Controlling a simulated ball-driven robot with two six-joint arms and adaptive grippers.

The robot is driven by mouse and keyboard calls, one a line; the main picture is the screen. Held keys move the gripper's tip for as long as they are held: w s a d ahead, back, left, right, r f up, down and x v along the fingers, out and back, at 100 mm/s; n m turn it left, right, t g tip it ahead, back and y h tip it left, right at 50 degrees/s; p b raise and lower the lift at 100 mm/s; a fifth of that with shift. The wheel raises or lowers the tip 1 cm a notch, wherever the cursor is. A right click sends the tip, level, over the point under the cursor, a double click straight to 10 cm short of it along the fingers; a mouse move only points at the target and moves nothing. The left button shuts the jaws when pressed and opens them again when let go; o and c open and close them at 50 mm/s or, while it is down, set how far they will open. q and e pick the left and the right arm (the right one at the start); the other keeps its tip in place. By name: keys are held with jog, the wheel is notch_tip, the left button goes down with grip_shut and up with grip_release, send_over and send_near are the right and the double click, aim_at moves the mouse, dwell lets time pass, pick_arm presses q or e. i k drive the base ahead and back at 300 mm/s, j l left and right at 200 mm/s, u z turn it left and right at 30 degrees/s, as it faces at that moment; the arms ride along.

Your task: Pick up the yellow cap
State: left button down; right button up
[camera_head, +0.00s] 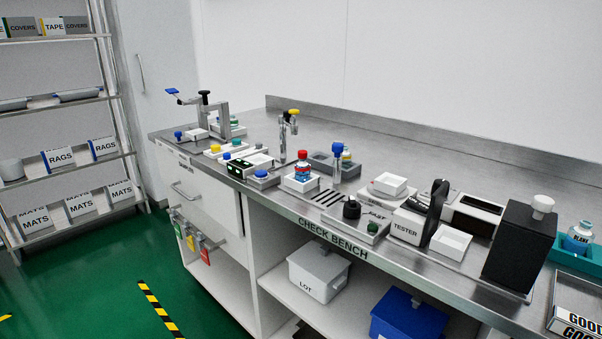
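A small yellow cap (215,148) sits at the left part of the check bench, near its front edge. It appears to rest in a low white holder, in a row with a blue cap (226,157) and a green cap (236,142). Another yellow piece (293,112) tops a metal tap-like post behind and to the right; I cannot tell whether it is a loose cap. Neither of my grippers shows in the head view.
The steel check bench (390,130) has a raised back edge. A lever fixture (205,103) stands at its left end. A red-capped bottle (302,168), a blue-capped tube (337,160), a tester (410,222) and a black box (519,245) stand along it. Green floor lies in front.

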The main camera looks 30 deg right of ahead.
aim_at(216, 149)
jog(key=i+j+z, duration=0.15)
jog(key=i+j, duration=0.15)
jog(key=i, duration=0.2)
jog(key=i+j+z, duration=0.15)
jog(key=i+j, duration=0.2)
jog(key=i, duration=0.1)
